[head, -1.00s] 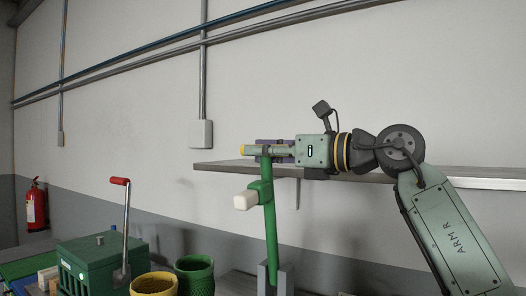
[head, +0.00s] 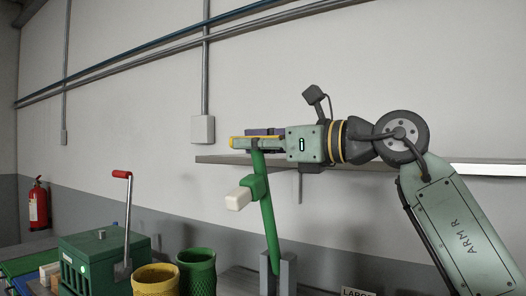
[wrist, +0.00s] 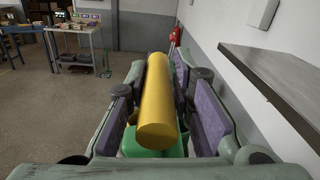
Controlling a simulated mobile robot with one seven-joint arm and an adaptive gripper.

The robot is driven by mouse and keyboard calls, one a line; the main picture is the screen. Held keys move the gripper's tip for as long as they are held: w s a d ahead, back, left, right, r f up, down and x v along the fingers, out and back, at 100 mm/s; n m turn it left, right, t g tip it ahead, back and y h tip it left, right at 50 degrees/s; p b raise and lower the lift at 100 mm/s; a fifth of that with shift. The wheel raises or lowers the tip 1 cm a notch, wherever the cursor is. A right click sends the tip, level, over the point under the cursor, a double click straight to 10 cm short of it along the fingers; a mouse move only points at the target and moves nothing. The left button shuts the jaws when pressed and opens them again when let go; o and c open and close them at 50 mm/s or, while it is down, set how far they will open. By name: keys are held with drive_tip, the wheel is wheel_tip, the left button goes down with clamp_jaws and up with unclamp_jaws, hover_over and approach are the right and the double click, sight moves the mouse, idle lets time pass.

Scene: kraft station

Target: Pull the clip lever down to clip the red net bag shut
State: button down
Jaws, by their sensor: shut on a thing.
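The clip lever is a green arm (head: 268,215) that rises from a grey bracket (head: 288,272) and leans slightly left. A pale block (head: 238,200) sticks out from its side. A yellow bar handle (head: 236,142) lies across its top. My gripper (head: 262,138) is at the top of the lever, shut on the yellow handle. In the wrist view the yellow handle (wrist: 158,105) runs lengthwise between the purple finger pads, with green lever below it. The red net bag is not visible in any view.
A grey shelf (head: 400,166) runs along the wall behind my gripper. At lower left are a green box (head: 88,262), a red-handled crank (head: 126,225), and yellow (head: 155,280) and green (head: 197,272) net-like containers. The space left of the lever top looks clear.

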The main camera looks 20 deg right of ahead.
drive_tip(key=s+a+f+n+b, duration=0.5)
drive_tip(key=s+a+f+b, duration=0.1)
drive_tip(key=a+b, duration=0.2)
drive_tip(key=shift+s+a+f+n, duration=0.3)
drive_tip(key=shift+s+a+f, duration=0.05)
drive_tip(key=shift+s, duration=0.05)
drive_tip(key=c, duration=1.5)
unclamp_jaws()
drive_tip(key=shift+o, duration=0.2)
wheel_tip(320, 180, up, 10)
